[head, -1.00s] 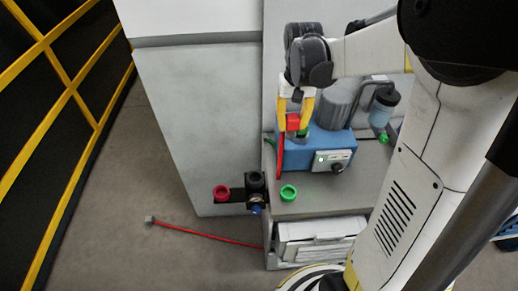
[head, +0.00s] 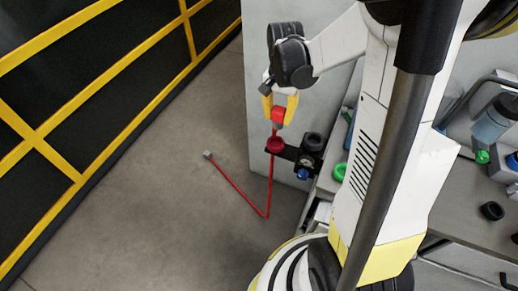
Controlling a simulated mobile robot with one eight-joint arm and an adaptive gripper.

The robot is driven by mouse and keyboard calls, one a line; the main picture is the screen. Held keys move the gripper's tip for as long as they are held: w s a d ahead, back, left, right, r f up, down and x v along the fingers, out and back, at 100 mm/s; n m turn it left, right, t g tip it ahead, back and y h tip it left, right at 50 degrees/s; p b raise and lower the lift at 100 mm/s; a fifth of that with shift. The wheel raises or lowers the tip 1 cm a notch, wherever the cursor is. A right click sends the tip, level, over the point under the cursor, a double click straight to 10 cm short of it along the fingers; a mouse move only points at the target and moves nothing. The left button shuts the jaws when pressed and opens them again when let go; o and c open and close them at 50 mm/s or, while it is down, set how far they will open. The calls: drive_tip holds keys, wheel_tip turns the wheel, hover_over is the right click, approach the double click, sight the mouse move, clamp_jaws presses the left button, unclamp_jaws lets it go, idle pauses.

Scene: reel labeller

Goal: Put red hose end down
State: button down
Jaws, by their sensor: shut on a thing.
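My gripper (head: 279,112) has yellow fingers and is shut on the red hose end (head: 278,115). It holds the end up, just above the red ring (head: 275,145) on the black bracket. The thin red hose (head: 270,185) hangs down from the end, passing at the ring, and bends on the floor. From there it runs up and left to a small grey block (head: 207,154) lying on the floor. I cannot tell whether the hose passes in front of the ring or through it.
A black bracket (head: 288,154) with a black knob and a blue part juts from the cabinet's side. A green ring (head: 339,172), a blue-grey bottle (head: 493,122) and a black ring (head: 491,211) are at the right. A yellow-barred fence (head: 45,128) stands left.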

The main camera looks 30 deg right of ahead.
wheel_tip(320, 180, down, 10)
drive_tip(key=b, duration=0.3)
drive_tip(key=shift+a, duration=0.1)
drive_tip(key=shift+b, duration=0.35)
drive_tip(key=c, duration=1.1)
unclamp_jaws()
drive_tip(key=shift+f, duration=0.1)
drive_tip(key=shift+o, duration=0.2)
